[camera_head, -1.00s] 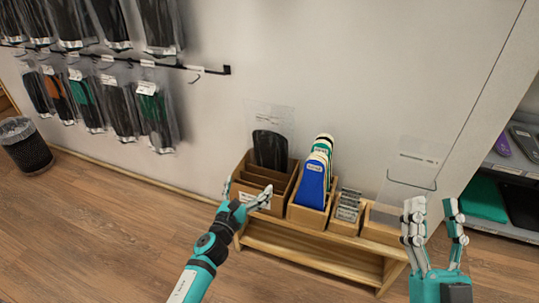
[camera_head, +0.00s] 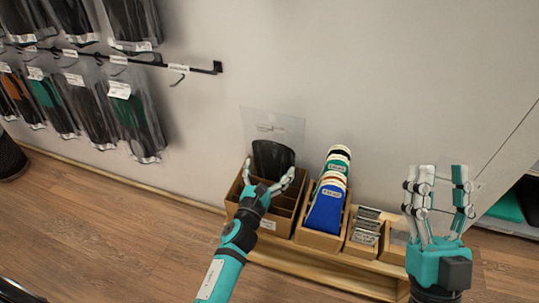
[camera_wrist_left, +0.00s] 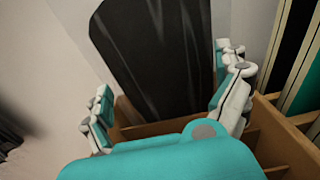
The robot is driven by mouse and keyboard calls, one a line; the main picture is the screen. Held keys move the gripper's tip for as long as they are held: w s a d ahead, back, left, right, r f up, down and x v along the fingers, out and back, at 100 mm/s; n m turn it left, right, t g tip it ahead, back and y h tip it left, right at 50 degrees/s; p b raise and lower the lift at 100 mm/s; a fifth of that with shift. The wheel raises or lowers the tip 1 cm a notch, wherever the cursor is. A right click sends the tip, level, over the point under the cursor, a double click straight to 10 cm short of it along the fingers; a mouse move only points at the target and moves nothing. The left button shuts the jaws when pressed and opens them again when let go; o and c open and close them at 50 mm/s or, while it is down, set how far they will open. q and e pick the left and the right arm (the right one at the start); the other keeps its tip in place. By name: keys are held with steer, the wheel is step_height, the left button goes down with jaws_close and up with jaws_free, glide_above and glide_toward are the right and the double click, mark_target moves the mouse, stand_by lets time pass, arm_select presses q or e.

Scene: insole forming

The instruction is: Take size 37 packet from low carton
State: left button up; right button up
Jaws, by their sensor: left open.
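A low wooden carton (camera_head: 285,226) stands on the bench by the wall. One clear packet with a black insole (camera_head: 272,156) stands upright at its back left; I cannot read a size on it. My left gripper (camera_head: 268,176) is open over the carton, its fingers spread to either side of the packet's lower part. In the left wrist view the black insole (camera_wrist_left: 158,55) rises between the two fingers (camera_wrist_left: 170,95), with gaps on both sides. My right gripper (camera_head: 437,190) is raised at the right, fingers apart and empty.
A box of blue, white and green insoles (camera_head: 327,206) stands close to the right of the carton. Beyond it is a small box of grey packets (camera_head: 366,228). Packets hang from a wall rail (camera_head: 140,60) at the left. The wall is directly behind the carton.

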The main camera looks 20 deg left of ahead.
arm_select(q)
steer(key=shift+w, duration=0.35)
steer(key=shift+d, duration=0.1)
steer(key=shift+s+r, duration=0.1)
steer(key=c, duration=1.2)
steer(key=shift+c, duration=0.2)
steer(key=shift+r, duration=0.15)
